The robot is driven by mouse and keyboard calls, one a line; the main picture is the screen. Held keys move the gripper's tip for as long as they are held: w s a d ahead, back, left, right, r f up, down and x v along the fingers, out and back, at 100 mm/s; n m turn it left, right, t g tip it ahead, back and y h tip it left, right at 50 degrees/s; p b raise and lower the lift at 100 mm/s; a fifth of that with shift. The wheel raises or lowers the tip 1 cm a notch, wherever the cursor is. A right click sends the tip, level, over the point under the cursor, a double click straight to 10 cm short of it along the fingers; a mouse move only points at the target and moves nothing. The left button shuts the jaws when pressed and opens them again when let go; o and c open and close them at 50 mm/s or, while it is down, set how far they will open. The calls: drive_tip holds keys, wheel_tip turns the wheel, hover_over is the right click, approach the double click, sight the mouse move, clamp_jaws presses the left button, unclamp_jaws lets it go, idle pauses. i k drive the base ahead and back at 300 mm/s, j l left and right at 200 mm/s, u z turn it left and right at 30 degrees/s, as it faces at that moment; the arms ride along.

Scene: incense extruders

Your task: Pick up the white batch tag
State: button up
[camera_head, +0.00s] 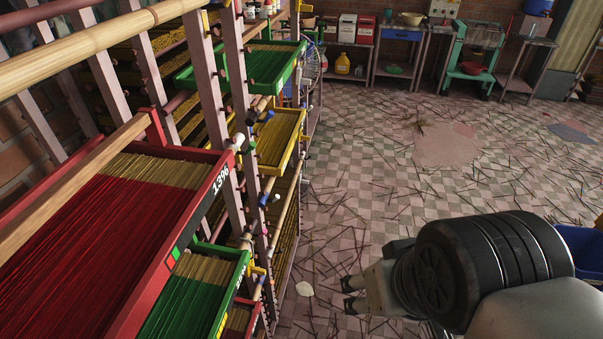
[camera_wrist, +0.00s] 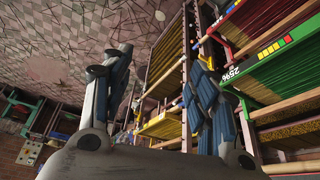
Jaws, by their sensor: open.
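A small pale white oval (camera_head: 304,288), which looks like the white batch tag, shows against the floor just right of the rack's lower end. I cannot tell whether it lies on the floor or hangs from the rack. A small white shape at the top of the wrist view (camera_wrist: 160,15) may be the same tag. My gripper (camera_head: 348,294) is at the lower middle of the head view, to the right of the white oval and apart from it. In the wrist view my gripper (camera_wrist: 158,66) has its two fingers spread, with nothing between them.
A tall rack (camera_head: 233,75) fills the left, holding a red tray (camera_head: 195,212) marked 1396, green trays (camera_head: 241,269) and a yellow tray (camera_head: 294,143) of incense sticks. Loose sticks litter the tiled floor (camera_head: 380,160). Tables and a green machine (camera_head: 470,75) stand at the back.

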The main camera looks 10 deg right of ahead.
sight(300, 180)
drive_tip(key=i+l+z, duration=0.1)
drive_tip(key=z, duration=0.35)
drive_tip(key=i+z, duration=0.2)
drive_tip(key=z, duration=0.25)
drive_tip(key=i, duration=2)
drive_tip(key=i+l, duration=0.1)
drive_tip(key=i, duration=1.85)
drive_tip(key=i+u, duration=0.15)
drive_tip(key=u, duration=0.35)
drive_tip(key=i+u, duration=0.1)
drive_tip(key=u, duration=0.35)
drive_tip(key=i+l+u, duration=0.1)
drive_tip(key=u, duration=0.4)
drive_tip(key=i+l+u, duration=0.15)
drive_tip(key=u, duration=0.85)
drive_tip(key=i+j+u, duration=0.1)
drive_tip(key=u, duration=0.9)
drive_tip(key=i+u, duration=0.1)
drive_tip(key=u, duration=0.4)
drive_tip(key=i+l, duration=0.15)
drive_tip(key=i, duration=0.1)
